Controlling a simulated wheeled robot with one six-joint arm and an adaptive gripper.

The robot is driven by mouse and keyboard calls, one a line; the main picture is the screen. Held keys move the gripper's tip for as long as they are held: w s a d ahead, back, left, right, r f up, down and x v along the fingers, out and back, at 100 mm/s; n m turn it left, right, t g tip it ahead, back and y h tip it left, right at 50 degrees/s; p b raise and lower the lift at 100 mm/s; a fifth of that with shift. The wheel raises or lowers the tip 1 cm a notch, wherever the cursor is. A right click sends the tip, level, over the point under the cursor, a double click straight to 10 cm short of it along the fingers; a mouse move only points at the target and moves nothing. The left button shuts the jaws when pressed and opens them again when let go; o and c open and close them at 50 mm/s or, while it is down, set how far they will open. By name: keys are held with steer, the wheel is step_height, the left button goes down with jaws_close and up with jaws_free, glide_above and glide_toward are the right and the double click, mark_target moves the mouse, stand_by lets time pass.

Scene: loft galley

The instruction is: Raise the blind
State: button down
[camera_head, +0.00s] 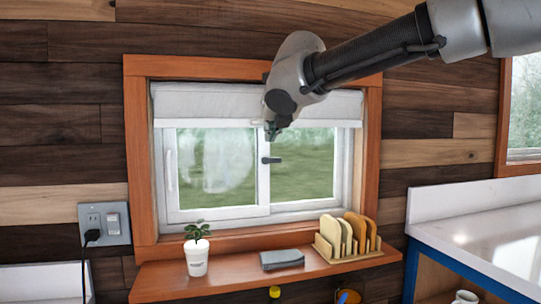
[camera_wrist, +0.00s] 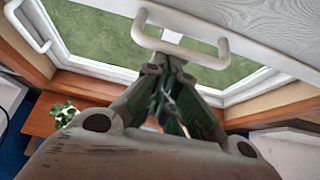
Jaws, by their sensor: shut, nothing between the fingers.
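The white blind (camera_head: 205,103) covers the upper part of the window, and the glass below it is bare. In the wrist view the blind (camera_wrist: 275,32) is a pale panel at the top right. A white bar handle (camera_wrist: 180,46) shows at its lower edge. My gripper (camera_head: 272,133) is in front of the blind's lower edge, right of the window's middle. In the wrist view my gripper (camera_wrist: 165,78) has its fingers together and empty, with the tips close to the handle. I cannot tell whether they touch it. My gripper hides part of the blind in the head view.
A white counter (camera_head: 500,245) stands at the right. An outlet plate (camera_head: 104,223) is on the left wall.

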steer(key=shift+r, duration=2.75)
